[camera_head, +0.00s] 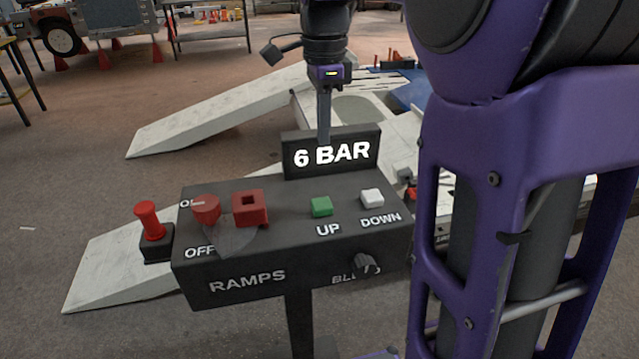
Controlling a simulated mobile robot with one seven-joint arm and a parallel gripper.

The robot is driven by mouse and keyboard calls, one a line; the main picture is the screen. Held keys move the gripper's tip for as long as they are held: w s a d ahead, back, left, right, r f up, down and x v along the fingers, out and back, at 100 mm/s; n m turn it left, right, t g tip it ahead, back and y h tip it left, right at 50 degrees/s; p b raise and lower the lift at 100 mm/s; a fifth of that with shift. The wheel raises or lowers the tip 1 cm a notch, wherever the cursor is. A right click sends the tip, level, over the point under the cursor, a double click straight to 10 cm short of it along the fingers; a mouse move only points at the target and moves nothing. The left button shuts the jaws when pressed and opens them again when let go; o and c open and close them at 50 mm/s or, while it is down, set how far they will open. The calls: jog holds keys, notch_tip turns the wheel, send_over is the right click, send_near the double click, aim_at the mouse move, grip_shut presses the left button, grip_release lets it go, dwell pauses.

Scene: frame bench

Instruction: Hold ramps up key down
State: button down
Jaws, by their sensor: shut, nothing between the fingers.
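The green UP key (321,206) sits on the top face of the dark RAMPS control box (345,265), left of the white DOWN key (372,198). My gripper (324,138) is shut and empty, pointing down. In the picture its tip overlaps the 6 BAR display (331,154), above and behind the UP key. The tip appears apart from the key. Two pale ramps lie behind the box, an upper one (215,112) and a lower one (105,262), both sloping down to the left.
A red rotary switch (206,208) and a red square block (250,208) sit at the box's left, near the ON/OFF labels. A red plunger (150,222) stands left of them. A BLEED knob (366,263) protrudes from the front. My purple arm hides the right side.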

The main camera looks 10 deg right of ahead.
aim_at(323, 204)
notch_tip(323, 204, down, 14)
jog(key=b, duration=0.2)
jog(key=shift+b, duration=0.35)
